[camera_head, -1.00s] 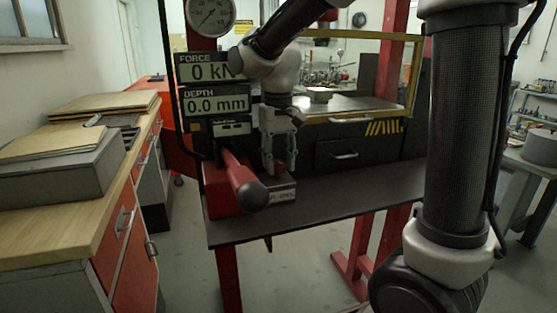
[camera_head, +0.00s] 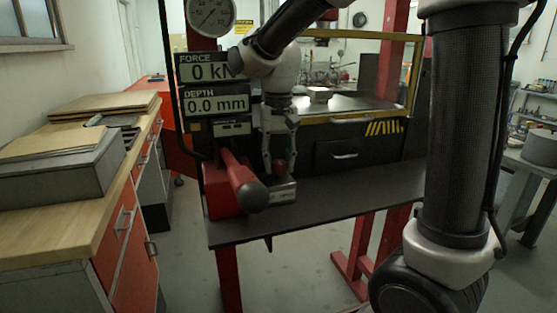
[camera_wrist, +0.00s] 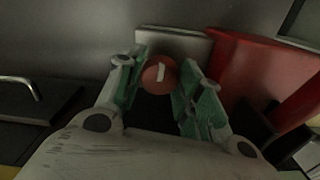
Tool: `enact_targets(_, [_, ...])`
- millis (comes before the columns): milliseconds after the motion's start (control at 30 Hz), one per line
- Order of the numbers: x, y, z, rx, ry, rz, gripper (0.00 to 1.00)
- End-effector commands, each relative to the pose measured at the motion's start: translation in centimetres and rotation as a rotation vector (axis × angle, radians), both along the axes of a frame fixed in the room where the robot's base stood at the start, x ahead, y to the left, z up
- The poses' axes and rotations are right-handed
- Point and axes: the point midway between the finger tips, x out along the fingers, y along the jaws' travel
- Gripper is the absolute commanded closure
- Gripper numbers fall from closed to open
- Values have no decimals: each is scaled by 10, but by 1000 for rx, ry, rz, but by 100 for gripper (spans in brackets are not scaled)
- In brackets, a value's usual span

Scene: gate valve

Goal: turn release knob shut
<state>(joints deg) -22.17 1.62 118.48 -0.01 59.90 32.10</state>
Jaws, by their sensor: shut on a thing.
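The release knob (camera_wrist: 158,77) is a round red knob with a short white mark, which runs nearly upright in the wrist view. It stands on a small grey block with a label plate (camera_head: 283,192), beside the red lever base. My gripper (camera_wrist: 161,72) points down over the knob, with one green-padded finger on each side, shut on it. In the head view the knob (camera_head: 280,168) shows as a small red spot between the fingertips of my gripper (camera_head: 279,162). The label's writing is too small to read.
A red lever with a black ball end (camera_head: 251,196) stands close left of the knob. Displays above read force 0 kN (camera_head: 207,70) and depth 0.0 mm (camera_head: 216,104). The dark bench top (camera_head: 340,190) is clear to the right. A wooden-topped cabinet (camera_head: 75,215) stands at left.

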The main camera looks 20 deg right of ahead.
Motion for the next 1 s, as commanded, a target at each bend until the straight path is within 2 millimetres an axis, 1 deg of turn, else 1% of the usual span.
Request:
enact_targets(33, [0, 0, 0, 1, -1, 0, 62])
enact_targets(67, [0, 0, 0, 1, -1, 0, 57])
enact_targets(100, [0, 0, 0, 1, -1, 0, 54])
enact_targets(367, [0, 0, 0, 0, 0, 1, 54])
enact_targets(467, [0, 0, 5, 1, -2, 1, 54])
enact_targets(567, [1, 0, 19, 2, -4, 1, 54])
enact_targets(667, [1, 0, 40, 2, -4, 1, 54])
enact_targets(800, [1, 0, 72, 2, -5, 1, 54])
enact_targets(900, [1, 0, 92, 2, -4, 0, 54])
enact_targets(1000, [1, 0, 107, 1, -3, 0, 54])
